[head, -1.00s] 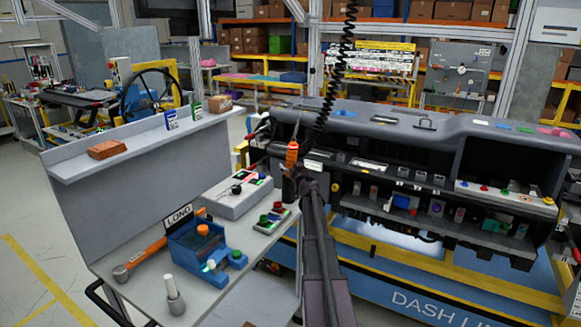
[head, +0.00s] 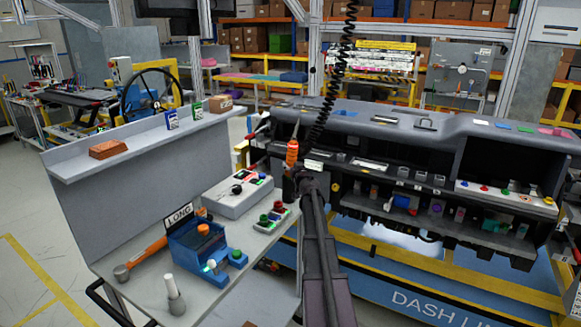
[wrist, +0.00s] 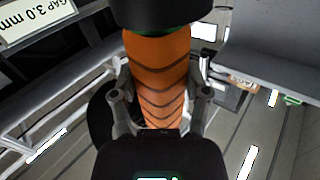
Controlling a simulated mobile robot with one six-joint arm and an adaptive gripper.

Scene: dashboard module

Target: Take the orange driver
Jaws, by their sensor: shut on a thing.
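The orange driver (head: 292,153) hangs upright at the lower end of a black coiled cord, in front of the dashboard module. In the wrist view its ribbed orange body (wrist: 158,75) fills the middle, with a black part above it. My gripper (wrist: 160,105) has one finger on each side of the orange body and is shut on it. In the head view my gripper (head: 291,176) is small and dark just below the orange part, partly hidden by my arm. The driver's lower end is hidden.
A grey bench (head: 150,270) at left holds a blue bin (head: 195,250), a control box (head: 238,195) and an orange-handled tool (head: 140,258). The dashboard module (head: 440,130) stands close at right. A shelf (head: 140,142) rises behind the bench.

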